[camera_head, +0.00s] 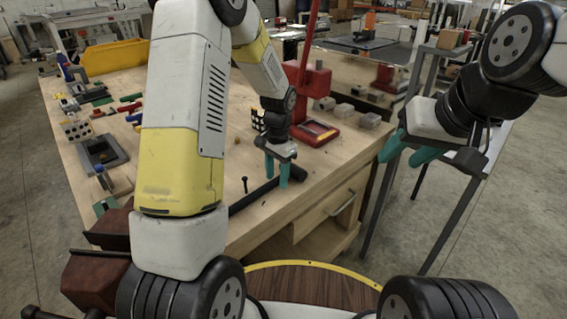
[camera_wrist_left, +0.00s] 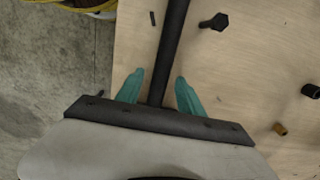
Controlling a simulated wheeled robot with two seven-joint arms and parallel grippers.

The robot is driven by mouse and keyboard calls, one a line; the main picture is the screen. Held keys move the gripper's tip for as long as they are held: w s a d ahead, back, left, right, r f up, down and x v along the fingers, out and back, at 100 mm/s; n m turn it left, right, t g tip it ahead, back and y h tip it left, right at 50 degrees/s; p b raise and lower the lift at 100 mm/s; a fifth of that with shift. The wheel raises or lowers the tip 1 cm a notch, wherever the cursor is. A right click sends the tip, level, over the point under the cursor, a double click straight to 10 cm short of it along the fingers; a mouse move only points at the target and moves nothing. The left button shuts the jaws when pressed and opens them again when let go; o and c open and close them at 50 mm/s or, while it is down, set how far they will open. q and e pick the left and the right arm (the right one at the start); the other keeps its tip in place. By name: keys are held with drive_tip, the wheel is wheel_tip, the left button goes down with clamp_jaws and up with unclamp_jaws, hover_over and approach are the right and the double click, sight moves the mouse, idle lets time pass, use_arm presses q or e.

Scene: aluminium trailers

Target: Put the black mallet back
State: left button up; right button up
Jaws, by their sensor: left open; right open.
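The black mallet's handle (camera_head: 250,196) lies along the front edge of the wooden workbench, partly hidden behind my left arm in the head view. In the left wrist view, the handle (camera_wrist_left: 172,40) runs between the two open fingers of the left gripper (camera_wrist_left: 160,82), with a gap visible on the right side. My right gripper (camera_head: 408,152) is open and empty, in the air to the right of the bench.
A black bolt (camera_head: 245,184) stands near the handle and also shows in the left wrist view (camera_wrist_left: 215,21). A red press (camera_head: 312,95) and several grey blocks (camera_head: 343,110) are further back. A grey tray (camera_head: 104,152) and several tools are at the left.

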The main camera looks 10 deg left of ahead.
use_arm(q)
wheel_tip(320, 180, up, 12)
drive_tip(key=s+r+n+t, duration=0.2)
drive_tip(key=s+r, duration=0.2)
drive_tip(key=s, duration=0.3)
drive_tip(key=s+a+r+n+t+h, duration=0.1)
drive_tip(key=s+r+n+t, duration=0.1)
drive_tip(key=s+r, duration=0.2)
drive_tip(key=s+a+r+n+t+h, duration=0.1)
drive_tip(key=s+r, duration=0.4)
drive_tip(key=s, duration=0.6)
drive_tip(key=shift+a+n+t, duration=0.2)
drive_tip(key=shift+n+t, duration=0.5)
drive_tip(key=shift+n, duration=0.3)
